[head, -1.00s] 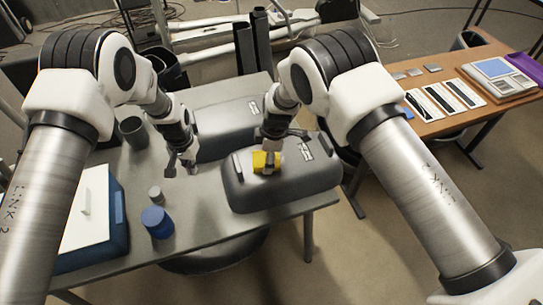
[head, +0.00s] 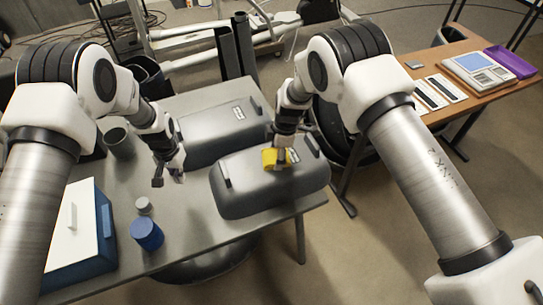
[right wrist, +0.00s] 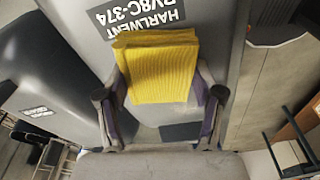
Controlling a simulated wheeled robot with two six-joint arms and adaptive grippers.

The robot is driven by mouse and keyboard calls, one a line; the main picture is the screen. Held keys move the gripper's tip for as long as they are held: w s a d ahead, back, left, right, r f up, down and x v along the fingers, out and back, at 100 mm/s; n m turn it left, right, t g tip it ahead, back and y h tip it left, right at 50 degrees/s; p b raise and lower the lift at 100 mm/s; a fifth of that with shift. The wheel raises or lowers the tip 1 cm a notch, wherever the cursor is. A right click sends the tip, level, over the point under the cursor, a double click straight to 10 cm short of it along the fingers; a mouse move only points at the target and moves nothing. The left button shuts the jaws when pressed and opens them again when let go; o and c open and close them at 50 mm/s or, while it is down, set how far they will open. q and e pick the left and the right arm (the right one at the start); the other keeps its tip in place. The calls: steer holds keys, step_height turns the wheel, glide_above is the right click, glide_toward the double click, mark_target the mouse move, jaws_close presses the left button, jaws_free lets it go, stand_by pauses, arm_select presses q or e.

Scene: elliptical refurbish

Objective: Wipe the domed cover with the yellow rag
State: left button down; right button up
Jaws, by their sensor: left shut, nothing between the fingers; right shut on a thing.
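The grey domed cover (head: 243,203) lies at the right end of the table. The yellow rag (head: 268,158) rests on its top. My right gripper (head: 281,160) is shut on the rag and holds it against the cover. In the right wrist view the folded rag (right wrist: 157,68) sits between the two fingers and overlaps part of the cover's printed label (right wrist: 137,18). My left gripper (head: 168,180) is shut and empty, above the table, left of the cover and apart from it.
A second grey domed cover (head: 205,130) lies just behind. A blue jar (head: 147,234), a small grey jar (head: 143,205), a dark cup (head: 119,143) and a blue-and-white box (head: 75,235) stand on the left. A wooden table (head: 468,100) stands at the right.

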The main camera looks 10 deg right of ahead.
mark_target(295, 154)
steer(key=shift+w+d, duration=0.25)
steer(key=shift+d, duration=0.8)
steer(key=shift+w+d, duration=0.25)
steer(key=shift+d, duration=0.8)
steer(key=shift+w+d, duration=0.2)
steer(key=shift+d, duration=0.4)
steer(key=shift+w+d, duration=0.15)
steer(key=shift+d, duration=0.4)
steer(key=shift+a+r, duration=0.1)
steer(key=shift+r, duration=2.95)
